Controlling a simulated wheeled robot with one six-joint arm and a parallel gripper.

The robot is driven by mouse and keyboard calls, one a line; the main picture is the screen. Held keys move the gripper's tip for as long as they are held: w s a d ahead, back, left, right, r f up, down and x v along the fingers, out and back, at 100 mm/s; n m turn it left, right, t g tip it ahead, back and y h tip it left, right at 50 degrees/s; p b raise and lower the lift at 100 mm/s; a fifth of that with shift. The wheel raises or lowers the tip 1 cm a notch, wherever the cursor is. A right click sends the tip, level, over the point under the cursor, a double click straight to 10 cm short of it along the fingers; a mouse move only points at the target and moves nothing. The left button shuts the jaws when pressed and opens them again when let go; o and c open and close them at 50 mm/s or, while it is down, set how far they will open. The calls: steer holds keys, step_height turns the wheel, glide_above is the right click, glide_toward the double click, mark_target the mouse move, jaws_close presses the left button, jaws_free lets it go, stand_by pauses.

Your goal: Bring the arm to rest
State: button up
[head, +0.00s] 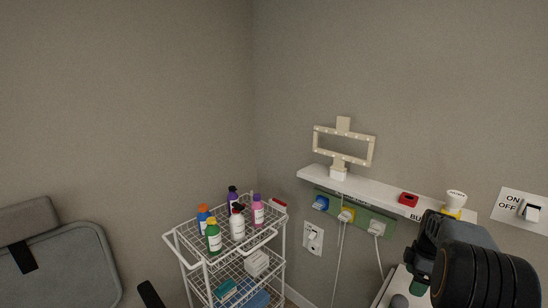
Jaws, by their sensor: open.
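My arm comes in at the lower right of the head view, its dark rounded link with thin orange bands close to the camera. My gripper (420,258) is the dark part at the far left end of this arm. It is open, and no held thing shows. It appears in front of the wall shelf's right end and a pale surface below. The arm's own link and the picture edge hide part of it, and I cannot tell how near it is to these things.
A white wire trolley (205,260) holds several bottles. A wall shelf (370,190) carries a beige frame (344,145), a red item (408,199) and a white-and-yellow item (455,204). Sockets (313,238) and a switch (532,212) are on the wall. A grey chair-like panel (65,265) stands left.

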steer(key=s+a+r+m+t+p, duration=0.1)
steer(key=s+a+r+m, duration=0.3)
steer(key=a, duration=0.4)
steer(key=s+a+r+m+t+p, duration=0.1)
steer(key=s+a+r+m+p, duration=0.2)
steer(key=s+a, duration=0.4)
steer(key=s+a+r+m+t+h+p, duration=0.1)
steer(key=s+a+r+m, duration=0.4)
steer(key=a, duration=0.5)
step_height(320, 180, up, 2)
steer(key=shift+s+r+m+t+p, duration=0.1)
steer(key=shift+s+m+t+p, duration=0.3)
steer(key=shift+s+t+p, duration=0.45)
steer(key=shift+w+g, duration=0.2)
steer(key=shift+g, duration=0.05)
